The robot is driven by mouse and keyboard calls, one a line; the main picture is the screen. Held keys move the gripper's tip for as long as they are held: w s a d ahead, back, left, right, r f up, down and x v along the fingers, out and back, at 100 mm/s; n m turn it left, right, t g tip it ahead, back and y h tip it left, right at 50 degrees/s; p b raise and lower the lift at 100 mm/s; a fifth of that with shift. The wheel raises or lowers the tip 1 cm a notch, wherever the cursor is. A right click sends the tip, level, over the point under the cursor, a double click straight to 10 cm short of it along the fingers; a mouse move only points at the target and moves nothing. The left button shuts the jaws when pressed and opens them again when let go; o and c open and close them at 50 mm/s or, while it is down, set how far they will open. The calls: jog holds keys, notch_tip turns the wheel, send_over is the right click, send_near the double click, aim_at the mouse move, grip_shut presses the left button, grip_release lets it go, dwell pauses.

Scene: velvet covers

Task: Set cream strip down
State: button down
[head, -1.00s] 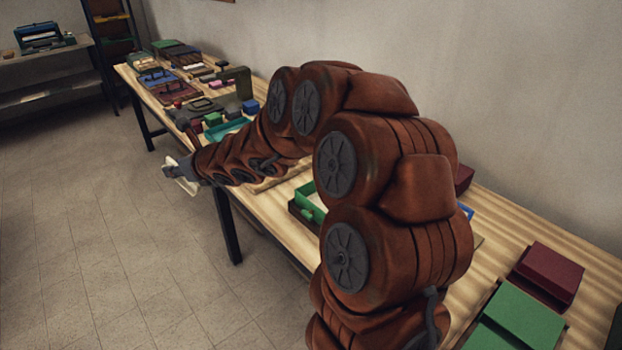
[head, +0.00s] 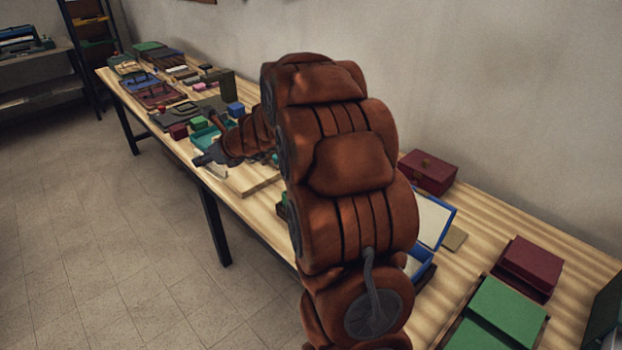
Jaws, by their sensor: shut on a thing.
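My gripper (head: 204,160) is at the front edge of the long table, left of my arm, and is shut on the cream strip (head: 218,172). Only a small pale part of the strip shows, just below and right of the jaws. It is close to the tabletop beside a pale wooden board (head: 256,183). I cannot tell whether the strip touches the table or the board.
A teal tray (head: 205,137) and small green and dark red boxes are behind my gripper. A blue open box (head: 436,218), a dark red box (head: 428,172) and green boxes (head: 507,308) are to the right. Floor is clear at left.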

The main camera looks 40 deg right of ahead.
jog(key=s+d+f+g+p, duration=0.1)
jog(key=s+d+f, duration=0.35)
jog(key=d, duration=0.35)
jog(key=s+d+f+g+p, duration=0.2)
jog(key=s+d+f, duration=0.2)
jog(key=s+d, duration=0.25)
jog(key=s+d+f+g+p, duration=0.1)
jog(key=s+d+f, duration=0.3)
jog(key=d, duration=0.5)
jog(key=shift+n, duration=0.4)
jog(key=f+b, duration=0.6)
jog(key=shift+s+a, duration=0.2)
jog(key=shift+a, duration=0.05)
jog(key=shift+f+h, duration=0.3)
jog(key=shift+f, duration=0.25)
jog(key=c, duration=0.7)
grip_release()
jog(key=shift+c, duration=0.2)
jog(key=v, duration=1.2)
jog(key=shift+s+f, duration=0.1)
